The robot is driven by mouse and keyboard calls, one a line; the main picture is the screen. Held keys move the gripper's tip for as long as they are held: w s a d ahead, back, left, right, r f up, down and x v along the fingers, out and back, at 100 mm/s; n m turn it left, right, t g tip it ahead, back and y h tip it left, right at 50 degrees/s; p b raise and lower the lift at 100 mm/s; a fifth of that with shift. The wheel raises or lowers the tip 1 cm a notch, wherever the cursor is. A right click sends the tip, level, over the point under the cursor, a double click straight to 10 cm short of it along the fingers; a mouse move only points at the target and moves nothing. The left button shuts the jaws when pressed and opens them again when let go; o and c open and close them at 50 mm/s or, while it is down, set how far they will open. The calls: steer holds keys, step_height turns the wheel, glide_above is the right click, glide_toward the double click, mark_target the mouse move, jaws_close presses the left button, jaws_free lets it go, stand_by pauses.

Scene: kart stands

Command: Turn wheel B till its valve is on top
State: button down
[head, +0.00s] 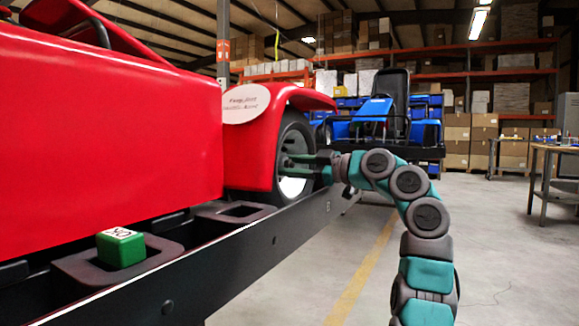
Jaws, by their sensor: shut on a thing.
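A black-tyred wheel (283,134) with a pale rim sits under the red fender of the kart, seen at a steep angle. No letter B can be made out on it. My gripper (288,164) reaches in from the right at the wheel's hub area, with its green fingers shut on a part of the wheel. Exactly which part is held is too small to tell. The fingers and the angle hide part of the rim, and I cannot make out the valve.
The red kart (110,130) fills the left, on a black stand rail (225,260). A green block (121,248) with a marked white top sits in a dark holder on the stand. A blue kart (375,118) stands behind. The floor at right is clear before a workbench (552,151).

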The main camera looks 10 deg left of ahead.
steer(key=c, duration=0.7)
jaws_free()
steer(key=shift+o, duration=0.2)
steer(key=v, duration=0.8)
steer(key=shift+b, duration=0.3)
steer(key=shift+a+r, duration=0.1)
